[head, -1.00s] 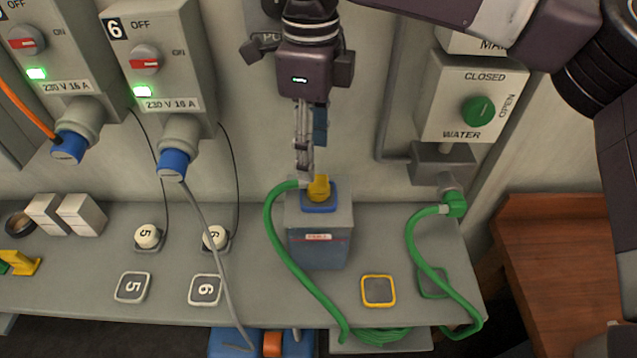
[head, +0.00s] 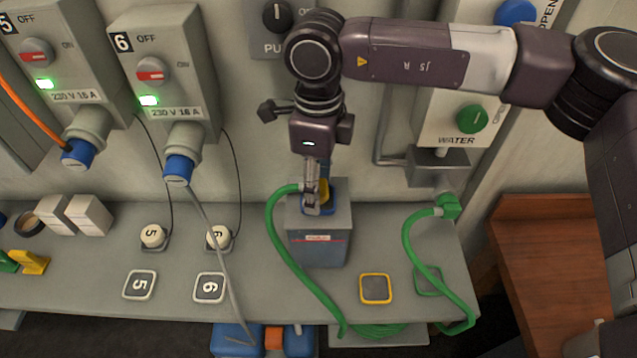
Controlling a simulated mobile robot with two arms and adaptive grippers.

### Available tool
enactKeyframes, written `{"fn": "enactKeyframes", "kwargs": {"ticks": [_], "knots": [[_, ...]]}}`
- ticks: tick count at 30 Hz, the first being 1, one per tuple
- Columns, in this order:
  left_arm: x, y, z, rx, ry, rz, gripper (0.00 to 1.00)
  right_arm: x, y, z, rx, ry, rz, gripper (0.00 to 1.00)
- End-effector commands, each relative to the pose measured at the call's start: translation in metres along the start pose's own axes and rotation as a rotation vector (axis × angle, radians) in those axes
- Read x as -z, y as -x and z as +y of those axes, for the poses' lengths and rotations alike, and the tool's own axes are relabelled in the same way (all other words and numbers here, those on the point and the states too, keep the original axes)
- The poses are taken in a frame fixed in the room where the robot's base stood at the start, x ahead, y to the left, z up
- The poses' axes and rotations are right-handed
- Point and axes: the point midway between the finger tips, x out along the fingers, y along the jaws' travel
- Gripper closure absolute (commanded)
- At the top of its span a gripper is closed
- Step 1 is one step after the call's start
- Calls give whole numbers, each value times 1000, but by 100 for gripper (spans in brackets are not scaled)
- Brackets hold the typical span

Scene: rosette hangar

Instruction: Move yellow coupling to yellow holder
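The yellow coupling (head: 324,187) sits on the blue-rimmed top of a grey-blue box (head: 319,246) on the shelf, with a green hose (head: 279,240) running from its left side. My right gripper (head: 312,204) points down at the coupling, and its fingers hide much of it. I cannot tell whether the fingers are closed on it. A yellow-framed square (head: 376,302), which looks like the yellow holder, lies empty on the shelf to the right of the box. My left gripper is not in view.
A second green hose (head: 411,246) hangs from the water outlet at right and crosses a green-framed square (head: 430,293). A grey cable (head: 213,238) hangs left of the box. White blocks (head: 88,214) and a yellow piece (head: 33,262) lie at left.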

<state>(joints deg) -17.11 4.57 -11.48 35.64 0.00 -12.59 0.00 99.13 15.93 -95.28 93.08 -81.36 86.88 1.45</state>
Motion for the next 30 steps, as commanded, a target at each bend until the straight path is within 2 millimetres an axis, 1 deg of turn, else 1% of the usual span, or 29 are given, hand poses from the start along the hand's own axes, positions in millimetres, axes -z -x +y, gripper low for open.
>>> {"fn": "enactKeyframes", "kwargs": {"ticks": [3, 11, 22, 23, 30], "knots": [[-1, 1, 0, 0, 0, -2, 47, -1, -3, 0, 0, 0, -2, 50], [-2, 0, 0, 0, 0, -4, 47, -1, -3, 0, 0, 0, -1, 50], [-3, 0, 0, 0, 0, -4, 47, -1, -3, 0, 0, 0, -1, 91], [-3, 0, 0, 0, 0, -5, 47, -1, -2, 0, 0, 0, -2, 92], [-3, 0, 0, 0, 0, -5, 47, -1, -2, 0, 0, 0, -2, 92]]}}
